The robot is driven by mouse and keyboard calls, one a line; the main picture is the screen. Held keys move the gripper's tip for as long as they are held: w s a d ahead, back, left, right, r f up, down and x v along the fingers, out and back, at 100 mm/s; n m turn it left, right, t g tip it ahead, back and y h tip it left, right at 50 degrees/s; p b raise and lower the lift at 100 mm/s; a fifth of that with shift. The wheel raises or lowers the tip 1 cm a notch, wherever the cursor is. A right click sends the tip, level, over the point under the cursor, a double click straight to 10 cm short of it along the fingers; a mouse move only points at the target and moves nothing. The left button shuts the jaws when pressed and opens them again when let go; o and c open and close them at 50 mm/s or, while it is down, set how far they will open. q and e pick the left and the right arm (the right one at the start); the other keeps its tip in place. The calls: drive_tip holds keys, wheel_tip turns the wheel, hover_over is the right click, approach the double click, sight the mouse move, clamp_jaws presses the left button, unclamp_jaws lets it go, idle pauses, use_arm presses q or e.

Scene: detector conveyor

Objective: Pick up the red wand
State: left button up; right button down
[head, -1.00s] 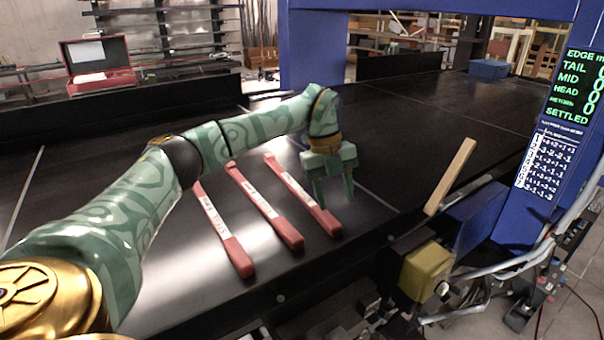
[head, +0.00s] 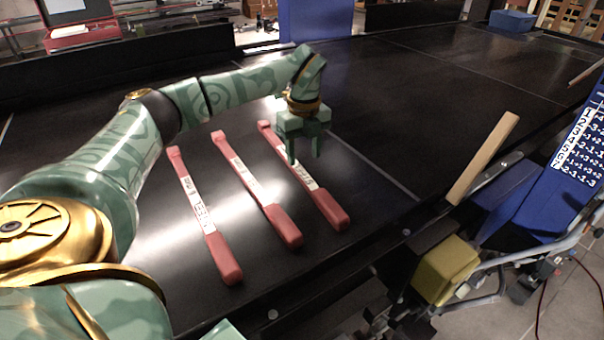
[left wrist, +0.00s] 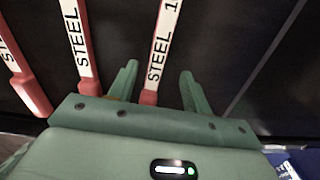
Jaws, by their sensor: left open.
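Three red wands with white labels lie side by side on the black conveyor: the left wand (head: 221,258), the middle wand (head: 284,226) and the right wand (head: 331,208). My left gripper (head: 305,160) is open above the right wand, near its label. In the left wrist view, the right wand (left wrist: 150,98) runs between the two open fingers (left wrist: 157,80), with its label reading "STEEL". The middle wand (left wrist: 88,86) and the left wand (left wrist: 32,95) lie left of the fingers. My right gripper does not show.
A wooden bar (head: 483,158) stands tilted at the conveyor's right edge, beside a yellow block (head: 446,270) and a blue housing (head: 520,205). A black rail (head: 170,55) runs along the far side. The belt (head: 420,95) right of the wands is clear.

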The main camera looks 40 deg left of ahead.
sight(301, 171)
use_arm(q)
drive_tip(key=shift+s+a+f, duration=0.1)
drive_tip(key=shift+a+f, duration=0.3)
drive_tip(key=shift+f, duration=0.45)
wheel_tip(301, 171, down, 3)
drive_tip(key=shift+d+f, duration=0.15)
drive_tip(key=shift+f, duration=0.05)
drive_tip(key=shift+a+f, duration=0.2)
drive_tip(key=shift+r, duration=0.1)
clamp_jaws()
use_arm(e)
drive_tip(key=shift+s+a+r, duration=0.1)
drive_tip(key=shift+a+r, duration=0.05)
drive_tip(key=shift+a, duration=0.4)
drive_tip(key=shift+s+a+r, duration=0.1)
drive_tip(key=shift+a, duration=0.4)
